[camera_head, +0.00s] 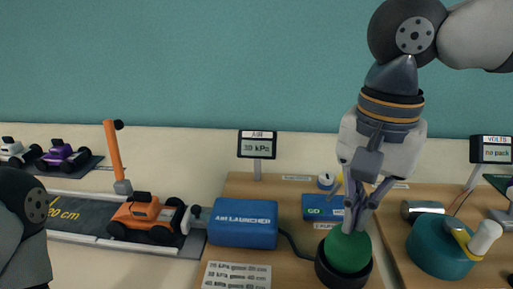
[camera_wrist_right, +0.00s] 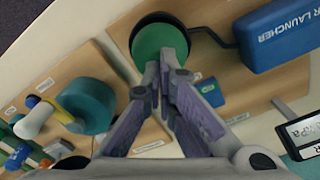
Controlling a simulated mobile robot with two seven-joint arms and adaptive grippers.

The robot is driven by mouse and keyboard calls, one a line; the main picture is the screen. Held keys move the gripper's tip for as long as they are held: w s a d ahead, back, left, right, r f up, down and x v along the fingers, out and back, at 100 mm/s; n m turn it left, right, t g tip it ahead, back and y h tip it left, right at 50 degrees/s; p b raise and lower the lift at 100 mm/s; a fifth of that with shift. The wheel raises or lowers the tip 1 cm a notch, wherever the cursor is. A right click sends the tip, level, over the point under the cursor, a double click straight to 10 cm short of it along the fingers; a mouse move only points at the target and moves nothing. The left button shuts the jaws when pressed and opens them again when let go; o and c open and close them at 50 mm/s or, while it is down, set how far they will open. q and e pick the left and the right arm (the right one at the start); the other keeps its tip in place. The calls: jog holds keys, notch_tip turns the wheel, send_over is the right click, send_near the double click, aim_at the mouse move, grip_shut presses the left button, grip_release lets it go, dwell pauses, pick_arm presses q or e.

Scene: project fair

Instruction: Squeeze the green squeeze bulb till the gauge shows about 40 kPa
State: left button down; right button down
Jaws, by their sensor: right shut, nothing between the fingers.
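The green squeeze bulb (camera_head: 348,250) sits in a round black holder (camera_head: 331,276) on the wooden board; it also shows in the right wrist view (camera_wrist_right: 150,42). My right gripper (camera_head: 350,226) is shut with nothing between its fingers. It points down, with its fingertips at the top of the bulb, seemingly touching it; in the wrist view the fingertips (camera_wrist_right: 165,72) overlap the bulb's edge. The air gauge (camera_head: 257,147) reads what looks like 38 kPa, though the second digit is small and blurred. My left gripper is out of view; only part of that arm shows.
The blue air launcher (camera_head: 243,223) joins the bulb by a dark hose. An orange car (camera_head: 146,218) stands on the track to its left. A blue box (camera_head: 318,206) is close behind the bulb. A teal drum (camera_head: 437,247) stands to the right.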

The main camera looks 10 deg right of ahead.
jog(key=shift+f, duration=1.7)
jog(key=shift+r, duration=1.8)
notch_tip(320, 180, up, 6)
